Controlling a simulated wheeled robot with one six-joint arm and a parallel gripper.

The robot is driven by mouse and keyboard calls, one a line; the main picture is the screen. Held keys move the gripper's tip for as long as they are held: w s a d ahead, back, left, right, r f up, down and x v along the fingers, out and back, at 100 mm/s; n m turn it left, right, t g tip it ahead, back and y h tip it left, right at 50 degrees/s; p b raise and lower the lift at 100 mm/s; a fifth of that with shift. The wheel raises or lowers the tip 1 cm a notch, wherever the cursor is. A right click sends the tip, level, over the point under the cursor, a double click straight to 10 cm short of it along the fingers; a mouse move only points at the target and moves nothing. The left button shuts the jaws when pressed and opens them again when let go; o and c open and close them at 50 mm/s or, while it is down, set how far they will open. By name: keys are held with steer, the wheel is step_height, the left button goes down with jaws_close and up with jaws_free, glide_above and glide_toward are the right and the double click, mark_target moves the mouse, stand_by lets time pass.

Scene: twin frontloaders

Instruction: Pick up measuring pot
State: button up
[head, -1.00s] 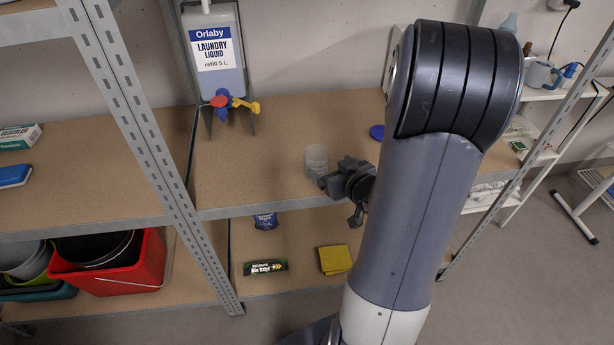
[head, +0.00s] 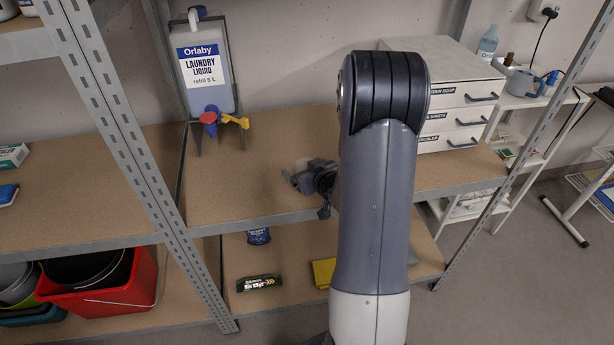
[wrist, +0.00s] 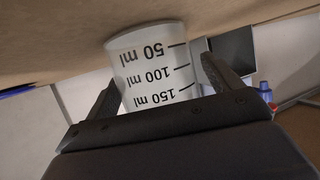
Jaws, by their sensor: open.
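The measuring pot (wrist: 148,68) is a translucent white cup with 50, 100 and 150 ml marks. It shows upside down in the wrist view, standing on the brown shelf board (wrist: 60,30). My gripper (wrist: 160,78) is open, with one finger on each side of the pot; I cannot tell whether either finger touches it. In the head view my gripper (head: 298,180) is low over the middle shelf board (head: 240,185), near its front edge. It hides most of the pot there.
A laundry liquid container (head: 208,75) with a red and yellow tap stands at the back left. White drawers (head: 460,95) stand to the right, behind my arm. A metal upright (head: 120,140) is at left. Below are a red bucket (head: 125,290) and a yellow cloth (head: 322,272).

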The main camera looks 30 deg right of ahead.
steer(key=shift+w, duration=0.1)
steer(key=c, duration=1.1)
steer(key=shift+o, duration=0.2)
steer(key=shift+r, duration=0.1)
